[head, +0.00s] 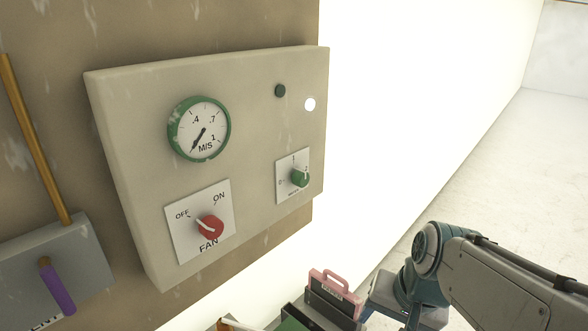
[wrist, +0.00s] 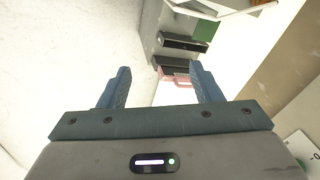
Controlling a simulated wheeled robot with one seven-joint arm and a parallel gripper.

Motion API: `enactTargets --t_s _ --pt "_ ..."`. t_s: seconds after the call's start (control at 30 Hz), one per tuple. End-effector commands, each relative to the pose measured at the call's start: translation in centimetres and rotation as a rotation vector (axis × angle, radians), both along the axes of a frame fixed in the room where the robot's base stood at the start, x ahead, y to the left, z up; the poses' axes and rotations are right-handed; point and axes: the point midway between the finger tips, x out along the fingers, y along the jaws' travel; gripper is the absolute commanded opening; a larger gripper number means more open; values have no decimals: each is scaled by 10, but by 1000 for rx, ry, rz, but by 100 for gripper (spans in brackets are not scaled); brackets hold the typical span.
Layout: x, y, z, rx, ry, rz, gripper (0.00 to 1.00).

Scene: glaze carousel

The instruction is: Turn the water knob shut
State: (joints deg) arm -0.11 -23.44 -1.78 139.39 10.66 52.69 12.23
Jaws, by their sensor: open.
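A green knob (head: 299,177) sits on a small white plate at the lower right of the beige wall panel in the head view. The lettering under it is too small to read; a tick and a "0"-like mark show on its plate. My gripper (wrist: 160,88) is open and empty in the wrist view, its two blue fingers apart. In the head view my arm is at the lower right, below and right of the panel, clear of the knob. A white plate (wrist: 303,150) with a "0" mark shows at the wrist view's lower right corner, cut off.
The panel (head: 130,120) also bears a green-rimmed M/S gauge (head: 199,129), a red FAN knob (head: 210,227), a dark green button (head: 280,91) and a lit white lamp (head: 310,104). A pink case (head: 335,283) stands below. A grey box with a purple-handled lever (head: 58,287) is at left.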

Motion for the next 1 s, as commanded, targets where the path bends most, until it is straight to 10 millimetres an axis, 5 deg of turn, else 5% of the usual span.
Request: enactTargets --t_s 0.3,0.6,0.83,1.0 --pt "111 56 71 691 356 -882 59" --pt "221 58 127 1196 756 -1455 59" --pt "252 54 140 1331 886 -1577 59" --pt "263 70 133 1334 895 -1583 59"
